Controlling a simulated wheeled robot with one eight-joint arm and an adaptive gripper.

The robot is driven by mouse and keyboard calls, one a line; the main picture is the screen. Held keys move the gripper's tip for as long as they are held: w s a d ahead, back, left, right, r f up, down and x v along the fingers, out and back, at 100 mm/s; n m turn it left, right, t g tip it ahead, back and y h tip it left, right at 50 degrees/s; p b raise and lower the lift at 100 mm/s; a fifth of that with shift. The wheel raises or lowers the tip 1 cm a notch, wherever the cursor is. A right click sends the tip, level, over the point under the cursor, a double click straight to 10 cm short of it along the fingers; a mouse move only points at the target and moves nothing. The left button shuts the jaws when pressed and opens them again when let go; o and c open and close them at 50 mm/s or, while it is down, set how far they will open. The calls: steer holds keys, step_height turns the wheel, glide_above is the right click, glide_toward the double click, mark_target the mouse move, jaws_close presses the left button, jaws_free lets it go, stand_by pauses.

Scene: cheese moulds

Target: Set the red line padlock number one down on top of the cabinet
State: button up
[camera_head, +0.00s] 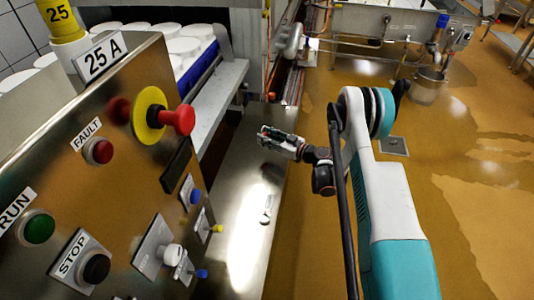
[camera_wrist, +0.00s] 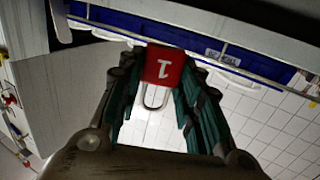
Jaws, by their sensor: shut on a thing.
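A red padlock (camera_wrist: 164,68) marked with a 1 is between the fingertips of my gripper (camera_head: 266,136) in the wrist view. Its metal shackle (camera_wrist: 154,97) points back towards the palm. My gripper is shut on it. In the head view the padlock is too small and too hidden by the fingers to make out clearly. My gripper appears in front of a long steel surface (camera_head: 232,212) that has a small fitting on it. I cannot tell whether this surface is the cabinet's top, nor how far the padlock is from it.
A steel control panel (camera_head: 110,180) with push buttons and a red knob (camera_head: 180,120) on a yellow disc fills the left. Behind it, white moulds (camera_head: 182,46) stand by a blue rail. A bucket (camera_head: 428,85) stands on the brown floor (camera_head: 465,215), which is mostly clear at the right.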

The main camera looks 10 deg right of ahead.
mark_target(267, 155)
step_height(267, 155, down, 8)
steer(key=shift+r+b, duration=0.25)
steer(key=shift+b, duration=0.9)
steer(key=shift+r, duration=0.1)
steer(key=o, duration=1.1)
